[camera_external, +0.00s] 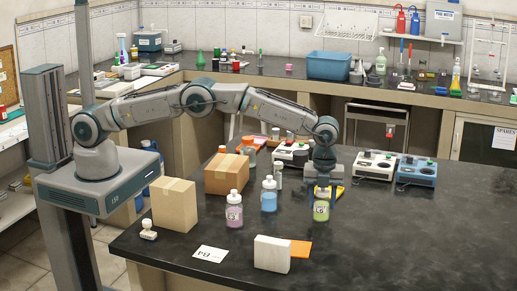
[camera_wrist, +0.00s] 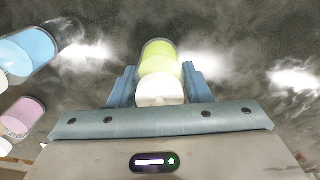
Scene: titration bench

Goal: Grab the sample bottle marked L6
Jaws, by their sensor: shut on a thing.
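The sample bottle (camera_external: 321,212) with yellow-green liquid stands upright at the middle of the dark bench; its small label appears to read L6. My gripper (camera_external: 322,191) comes down on it from above, with its fingers at the bottle's upper part. In the wrist view the bottle (camera_wrist: 160,60), with its white cap toward me, sits between the two blue fingers of my gripper (camera_wrist: 160,84), which is shut on it. I cannot tell whether its base touches the bench.
A blue-liquid bottle (camera_external: 269,197) and a purple-liquid bottle (camera_external: 234,212) stand to the left. Cardboard boxes (camera_external: 174,204) are further left. Stirrer devices (camera_external: 375,166) stand behind right. The bench's right front is clear.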

